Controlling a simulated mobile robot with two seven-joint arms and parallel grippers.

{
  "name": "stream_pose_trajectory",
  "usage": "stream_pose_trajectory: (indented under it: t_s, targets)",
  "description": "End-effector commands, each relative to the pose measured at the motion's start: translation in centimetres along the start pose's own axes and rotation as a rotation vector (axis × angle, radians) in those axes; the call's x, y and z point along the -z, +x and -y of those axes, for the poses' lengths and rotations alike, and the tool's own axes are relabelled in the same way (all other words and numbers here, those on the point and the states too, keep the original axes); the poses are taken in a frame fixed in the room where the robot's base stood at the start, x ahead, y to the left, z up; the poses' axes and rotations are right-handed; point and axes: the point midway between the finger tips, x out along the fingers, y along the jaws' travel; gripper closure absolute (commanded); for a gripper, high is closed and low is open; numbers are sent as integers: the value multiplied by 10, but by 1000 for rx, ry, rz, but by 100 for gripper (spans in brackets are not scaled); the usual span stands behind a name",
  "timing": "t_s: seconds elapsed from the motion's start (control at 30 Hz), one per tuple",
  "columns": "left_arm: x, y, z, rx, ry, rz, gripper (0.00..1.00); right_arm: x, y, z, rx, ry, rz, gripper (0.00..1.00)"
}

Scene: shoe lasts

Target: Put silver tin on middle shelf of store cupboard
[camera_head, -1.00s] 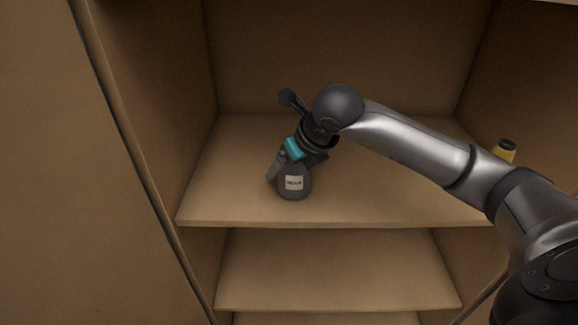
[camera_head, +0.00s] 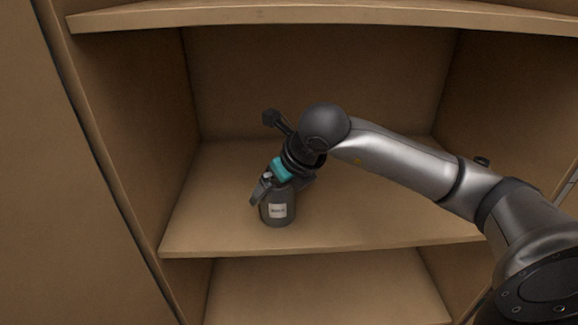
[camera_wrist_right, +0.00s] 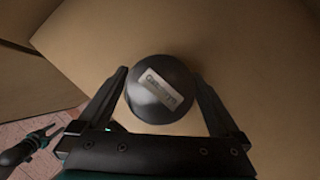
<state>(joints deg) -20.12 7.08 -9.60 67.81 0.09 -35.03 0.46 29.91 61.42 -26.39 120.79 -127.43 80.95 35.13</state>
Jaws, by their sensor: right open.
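The silver tin (camera_head: 277,208), dark grey with a white label, stands upright on the middle shelf (camera_head: 370,225) of the store cupboard, left of centre near the front edge. It also shows in the right wrist view (camera_wrist_right: 160,88). My right gripper (camera_head: 268,200) is at the tin, reaching in from the right. In the right wrist view its fingers (camera_wrist_right: 160,92) are spread on either side of the tin, with gaps showing. A dark, teal-lit part that looks like my left gripper (camera_wrist_right: 40,138) shows small at that view's lower left; its jaws are unclear.
An upper shelf (camera_head: 330,14) runs above and a lower shelf (camera_head: 330,290) below. The cupboard's side walls stand at left and right. The shelf right of the tin is mostly bare.

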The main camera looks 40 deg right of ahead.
Motion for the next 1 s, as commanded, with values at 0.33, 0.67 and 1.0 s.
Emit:
stream_pose_trajectory:
  t_s: [0.33, 0.67, 1.0]
  targets:
    - [-29, 8, 12, 15, 4, 7, 50, -1, -70, 1, 3, -2, 0, 0]
    - [-38, 11, 16, 19, 5, 7, 50, 0, -95, 0, 0, 0, -2, 0]
    - [-39, 11, 16, 20, 5, 8, 50, 0, -94, -2, -9, -1, -1, 0]
